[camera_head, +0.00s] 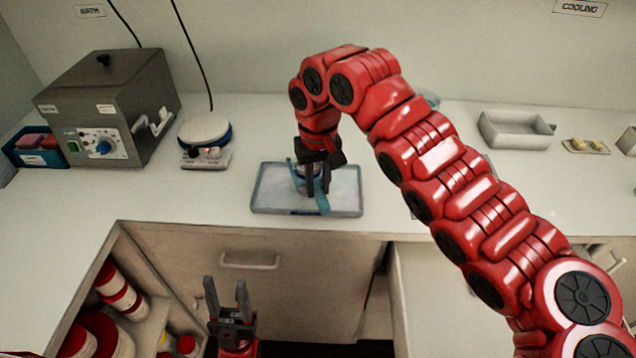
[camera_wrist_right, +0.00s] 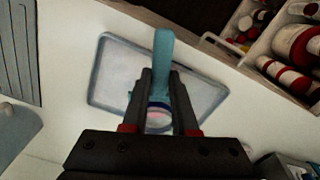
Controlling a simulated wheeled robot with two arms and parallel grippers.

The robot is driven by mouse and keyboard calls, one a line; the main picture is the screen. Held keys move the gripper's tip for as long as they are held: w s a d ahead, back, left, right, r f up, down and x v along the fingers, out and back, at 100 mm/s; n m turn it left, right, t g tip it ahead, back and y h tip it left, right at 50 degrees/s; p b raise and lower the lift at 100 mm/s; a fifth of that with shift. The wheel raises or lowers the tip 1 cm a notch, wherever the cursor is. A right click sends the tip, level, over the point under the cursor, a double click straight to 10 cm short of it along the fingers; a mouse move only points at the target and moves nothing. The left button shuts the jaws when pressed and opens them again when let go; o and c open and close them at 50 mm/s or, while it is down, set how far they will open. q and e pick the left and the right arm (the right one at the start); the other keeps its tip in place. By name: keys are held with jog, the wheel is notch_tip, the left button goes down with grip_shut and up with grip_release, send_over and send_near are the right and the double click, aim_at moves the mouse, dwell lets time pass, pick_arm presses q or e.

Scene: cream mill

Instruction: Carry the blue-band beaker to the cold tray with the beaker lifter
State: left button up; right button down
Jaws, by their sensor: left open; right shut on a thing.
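My right gripper (camera_head: 319,188) is over the shallow blue-grey tray (camera_head: 345,203) in the middle of the counter. It is shut on the teal beaker lifter (camera_head: 322,203), whose flat teal strip also shows between the fingers in the right wrist view (camera_wrist_right: 163,48). A clear beaker (camera_wrist_right: 158,119) with a bluish rim shows behind the fingers, at the lifter; the fingers partly hide it, and I cannot tell whether it touches the tray. A grey metal tray (camera_head: 515,141) stands at the right below the COOLING sign. My left gripper (camera_head: 227,288) is open and empty in front of the cabinet.
A grey bath box (camera_head: 103,120) and a hotplate (camera_head: 205,132) with a lit red light stand at the left. A small dish (camera_head: 585,148) with yellow pieces is at the right. Below, an open cabinet holds red-and-white jars (camera_head: 120,295). My right arm hides part of the counter.

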jog(key=shift+f+b, duration=0.3)
jog(key=shift+f, duration=0.15)
dwell(0.3)
jog(key=shift+s+d+r, duration=0.1)
jog(key=shift+s+d, duration=0.1)
jog(key=shift+s, duration=0.1)
dwell(0.6)
jog(key=shift+s, duration=0.25)
jog(key=shift+s, duration=0.1)
dwell(0.4)
jog(key=shift+s+d, duration=0.2)
jog(key=shift+s, duration=0.3)
